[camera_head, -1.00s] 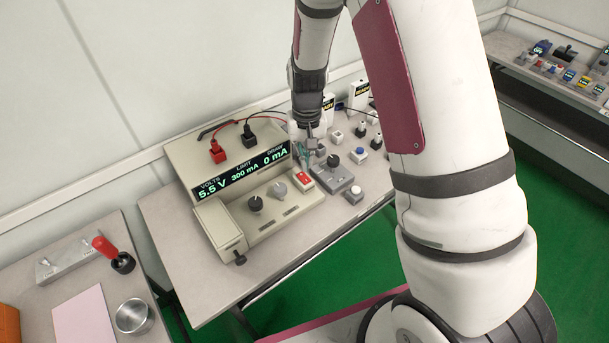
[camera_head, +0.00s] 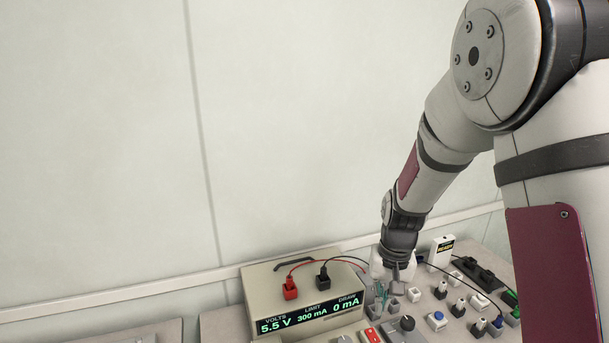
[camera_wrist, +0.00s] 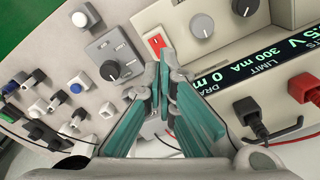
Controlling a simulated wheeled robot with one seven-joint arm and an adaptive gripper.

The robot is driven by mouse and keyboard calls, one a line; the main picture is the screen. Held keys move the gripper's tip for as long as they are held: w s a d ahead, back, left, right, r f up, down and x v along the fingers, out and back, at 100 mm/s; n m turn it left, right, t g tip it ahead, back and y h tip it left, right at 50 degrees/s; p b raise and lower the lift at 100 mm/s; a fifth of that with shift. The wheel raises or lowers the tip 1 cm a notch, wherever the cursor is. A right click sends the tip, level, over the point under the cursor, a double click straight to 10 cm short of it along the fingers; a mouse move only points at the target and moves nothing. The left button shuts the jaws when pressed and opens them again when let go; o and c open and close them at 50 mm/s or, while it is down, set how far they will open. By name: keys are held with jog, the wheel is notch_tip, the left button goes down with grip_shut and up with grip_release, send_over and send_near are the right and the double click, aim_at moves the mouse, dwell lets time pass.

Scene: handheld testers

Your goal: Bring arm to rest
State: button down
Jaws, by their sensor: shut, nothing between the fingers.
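My arm reaches down from the upper right in the head view, bent at the elbow. My gripper (camera_head: 382,297) is low over the bench, just right of the beige power supply (camera_head: 262,283) and behind its red switch (camera_head: 371,335). In the wrist view, the teal-padded fingers of my gripper (camera_wrist: 163,72) are together, with nothing held between them. They point toward the red rocker switch (camera_wrist: 156,42) and a grey box with a black knob (camera_wrist: 110,70). I cannot tell how high the fingertips are above the bench.
Black and red plugs with leads (camera_head: 323,275) stand on the supply, which reads 5.5 V, 300 mA, 0 mA. Several small switches and buttons (camera_head: 437,320) crowd the bench right of my gripper. A white labelled box (camera_head: 440,252) stands behind them. The wall above is bare.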

jog(key=s+r+n+t, duration=0.1)
jog(key=s+r, duration=0.4)
jog(key=r, duration=0.3)
jog(key=s+r+t, duration=0.1)
jog(key=s+r, duration=0.5)
jog(key=r, duration=0.3)
jog(key=s+r+n+t, duration=0.1)
jog(key=s+r, duration=0.4)
jog(key=s, duration=0.8)
jog(key=shift+s+d+r+t, duration=0.2)
jog(key=shift+s+d+t, duration=0.15)
jog(key=shift+t, duration=0.35)
jog(key=shift+w+h, duration=0.1)
jog(key=shift+h, duration=0.2)
